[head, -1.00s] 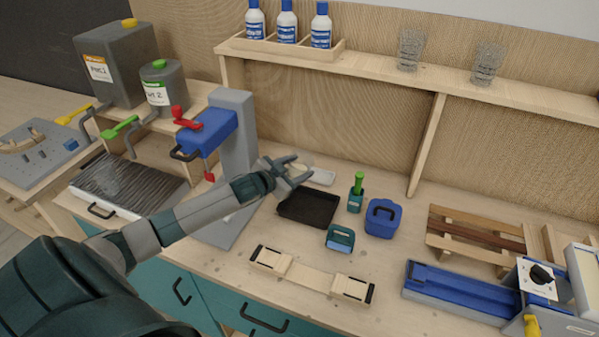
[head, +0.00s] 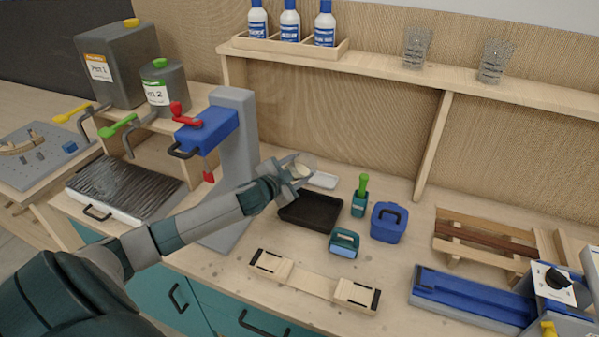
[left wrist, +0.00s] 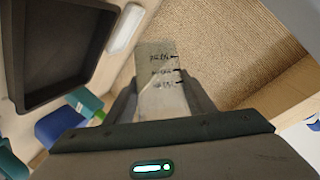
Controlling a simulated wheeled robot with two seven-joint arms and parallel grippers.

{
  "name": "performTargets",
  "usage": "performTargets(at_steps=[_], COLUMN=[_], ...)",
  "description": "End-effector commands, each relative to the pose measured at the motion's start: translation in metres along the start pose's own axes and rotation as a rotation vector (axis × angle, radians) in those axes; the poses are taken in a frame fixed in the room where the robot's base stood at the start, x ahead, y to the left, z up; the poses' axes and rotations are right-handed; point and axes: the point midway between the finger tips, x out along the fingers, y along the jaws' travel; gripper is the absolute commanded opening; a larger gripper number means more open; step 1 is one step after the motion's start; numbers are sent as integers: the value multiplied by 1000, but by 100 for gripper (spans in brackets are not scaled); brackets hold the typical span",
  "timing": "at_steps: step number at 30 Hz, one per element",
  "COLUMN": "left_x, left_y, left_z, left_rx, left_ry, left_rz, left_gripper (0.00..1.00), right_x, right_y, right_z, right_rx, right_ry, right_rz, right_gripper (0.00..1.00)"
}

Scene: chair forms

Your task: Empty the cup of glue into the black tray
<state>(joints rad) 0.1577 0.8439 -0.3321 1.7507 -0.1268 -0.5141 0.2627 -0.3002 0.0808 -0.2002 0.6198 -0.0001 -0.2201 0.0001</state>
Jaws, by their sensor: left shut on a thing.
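My left gripper (head: 297,177) is shut on a clear cup with pale contents (head: 303,167). The cup is held above the bench by the back-left edge of the black tray (head: 311,213), and it looks tilted. In the left wrist view the cup (left wrist: 162,85) shows dark marks and writing on its side, between the fingers (left wrist: 160,100). The black tray also shows at the upper left there (left wrist: 62,50), and looks empty in both views. How much glue is in the cup is hard to tell. My right gripper is not in view.
A white dish (head: 322,180) lies behind the tray. The blue press (head: 208,130) stands left, and a shelf (head: 400,80) runs above.

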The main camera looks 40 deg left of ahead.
Motion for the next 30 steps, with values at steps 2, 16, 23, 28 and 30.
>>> performTargets(at_steps=[2, 16, 23, 28, 30], left_x=[1, 2, 2, 2, 1], left_y=[1, 4, 5, 6, 4], left_z=[1, 4, 5, 4, 4], left_rx=[26, 175, 248, 297, 294], left_ry=[2, 1, 1, 0, 0], left_rz=[-10, -63, -89, -108, -107], left_gripper=[37, 37, 37, 37, 37], right_x=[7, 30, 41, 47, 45], right_y=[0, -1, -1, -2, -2], right_z=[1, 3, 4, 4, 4], right_rx=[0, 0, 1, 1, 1], right_ry=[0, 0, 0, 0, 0], right_rz=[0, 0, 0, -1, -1], right_gripper=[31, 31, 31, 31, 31])
